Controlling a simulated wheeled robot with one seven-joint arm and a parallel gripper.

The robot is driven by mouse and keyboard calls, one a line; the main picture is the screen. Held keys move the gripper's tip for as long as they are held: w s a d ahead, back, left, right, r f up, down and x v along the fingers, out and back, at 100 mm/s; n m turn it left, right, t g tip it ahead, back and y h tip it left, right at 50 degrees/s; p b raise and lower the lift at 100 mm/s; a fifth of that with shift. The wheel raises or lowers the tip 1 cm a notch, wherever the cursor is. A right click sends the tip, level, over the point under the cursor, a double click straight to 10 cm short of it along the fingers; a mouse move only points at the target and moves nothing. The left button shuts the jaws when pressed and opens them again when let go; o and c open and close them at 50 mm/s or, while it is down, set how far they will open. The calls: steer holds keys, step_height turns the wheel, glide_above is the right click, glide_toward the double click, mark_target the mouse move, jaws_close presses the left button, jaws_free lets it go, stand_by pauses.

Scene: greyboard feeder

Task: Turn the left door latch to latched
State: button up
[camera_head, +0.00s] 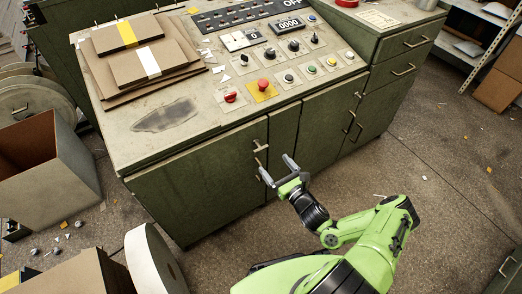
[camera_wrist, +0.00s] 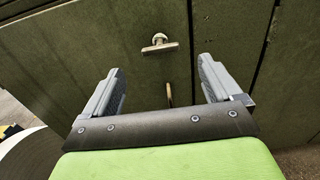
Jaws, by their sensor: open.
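The left door latch (camera_head: 261,147) is a small pale T-shaped handle near the upper right edge of the left green cabinet door (camera_head: 205,180). In the wrist view the latch (camera_wrist: 158,44) has its bar lying roughly crosswise, slightly tilted. A pull handle (camera_wrist: 169,94) sits below it on the door, partly hidden by my gripper's mount. My gripper (camera_head: 276,166) is open and empty in front of the door, just below and right of the latch. In the wrist view the latch lies beyond the gap between the fingertips (camera_wrist: 160,72), apart from both fingers.
The control console (camera_head: 190,120) above the doors carries buttons and stacked boards (camera_head: 135,55). Other doors with handles (camera_head: 355,130) stand to the right. A grey bin (camera_head: 50,185) and a pale roll (camera_head: 150,262) stand at the left. The floor at right is mostly clear.

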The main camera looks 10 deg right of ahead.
mark_target(262, 149)
steer(key=b+x, duration=0.3)
steer(key=x, duration=0.6)
steer(key=shift+w+a+f, duration=0.1)
steer(key=shift+w+a, duration=0.05)
steer(key=shift+w, duration=0.2)
steer(key=c, duration=1)
